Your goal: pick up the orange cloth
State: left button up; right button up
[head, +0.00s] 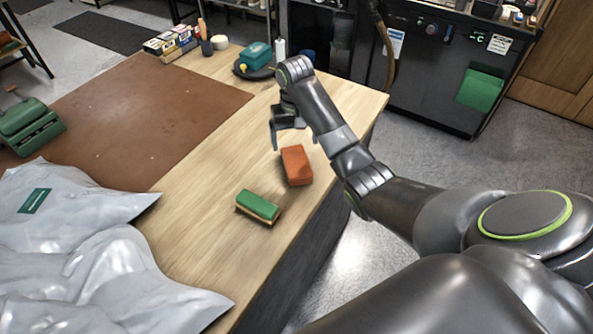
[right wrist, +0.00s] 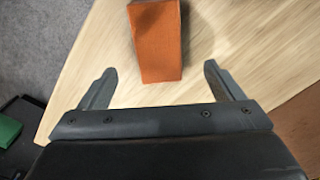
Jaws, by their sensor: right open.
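The orange cloth (head: 297,165) is a folded, block-like piece lying on the wooden table (head: 190,215), near its right edge. My right gripper (head: 293,142) is over the table just beyond the cloth, in the head view. In the right wrist view, the gripper (right wrist: 160,85) is open, with its two fingers spread apart. The cloth (right wrist: 157,42) shows there ahead of the fingers, roughly centred between them and not held. The height of the fingers above the table is hard to tell. My left gripper is not in view.
A green-topped brush (head: 258,205) lies close to the cloth, on the near side. Grey plastic sheeting (head: 75,240) covers the near left. A brown mat (head: 150,115) lies at the left. A dark round dish with a teal item (head: 255,60) stands at the back.

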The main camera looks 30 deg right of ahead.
aim_at(297, 160)
notch_tip(297, 160, down, 4)
jog(key=shift+w+r+b, duration=0.1)
jog(key=shift+r+b, duration=0.1)
jog(key=shift+b, duration=1)
jog(key=shift+f, duration=0.15)
jog(key=f, duration=0.1)
jog(key=f+p, duration=0.1)
jog(key=f, duration=0.1)
jog(key=shift+s+d+f+p, duration=0.1)
jog(key=shift+s+f+p, duration=0.15)
jog(key=shift+f+p, duration=0.1)
jog(key=shift+f, duration=0.5)
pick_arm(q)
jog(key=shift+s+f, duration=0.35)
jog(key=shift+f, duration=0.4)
pick_arm(e)
jog(key=c, duration=1.1)
